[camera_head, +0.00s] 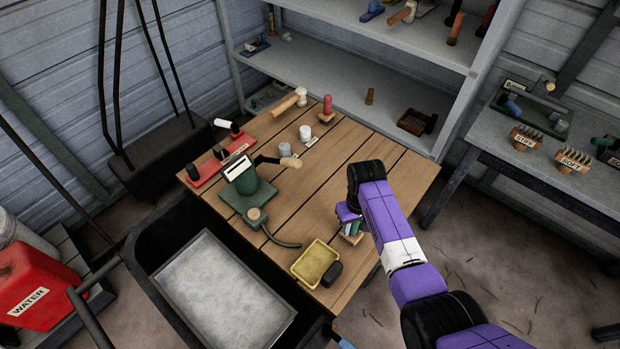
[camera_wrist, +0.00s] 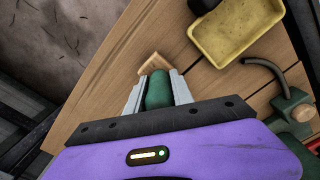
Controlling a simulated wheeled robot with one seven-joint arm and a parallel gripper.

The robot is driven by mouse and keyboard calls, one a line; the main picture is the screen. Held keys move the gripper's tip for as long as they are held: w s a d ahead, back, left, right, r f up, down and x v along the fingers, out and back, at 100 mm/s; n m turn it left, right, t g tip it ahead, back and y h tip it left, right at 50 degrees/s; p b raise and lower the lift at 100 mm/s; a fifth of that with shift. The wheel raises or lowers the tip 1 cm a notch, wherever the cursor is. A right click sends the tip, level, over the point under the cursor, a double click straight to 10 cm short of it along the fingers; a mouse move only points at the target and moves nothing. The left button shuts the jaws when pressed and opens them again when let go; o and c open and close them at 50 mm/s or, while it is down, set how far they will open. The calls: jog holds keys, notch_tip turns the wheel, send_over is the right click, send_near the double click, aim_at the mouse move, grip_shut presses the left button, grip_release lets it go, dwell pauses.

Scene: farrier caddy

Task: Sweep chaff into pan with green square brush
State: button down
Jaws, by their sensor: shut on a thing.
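My gripper (camera_head: 351,228) is shut on the green handle of a brush, near the right front edge of the wooden table. In the wrist view the green handle (camera_wrist: 158,92) sits between the fingers, and the brush's pale wooden block (camera_wrist: 152,64) shows beyond it. I cannot tell whether the bristles touch the table. A yellow pan (camera_head: 316,262) with a black grip lies on the table, left of and nearer the front than the brush; it also shows in the wrist view (camera_wrist: 237,32). I cannot make out any chaff on the planks.
A green stand (camera_head: 243,202) with a curved dark arm is left of the pan. A red tray (camera_head: 212,168), white cups and wooden-handled tools lie farther back. A black cart (camera_head: 150,240) adjoins the table's front left. The planks (camera_head: 335,160) behind the brush are clear.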

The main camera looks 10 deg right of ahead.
jog(key=shift+w+d+f, duration=0.1)
jog(key=shift+w+d, duration=0.05)
jog(key=shift+d, duration=0.35)
jog(key=shift+d, duration=0.1)
jog(key=shift+w+d+b, duration=0.9)
jog(key=shift+b, duration=0.05)
jog(key=shift+r, duration=0.2)
notch_tip(320, 180, up, 6)
jog(key=p, duration=0.4)
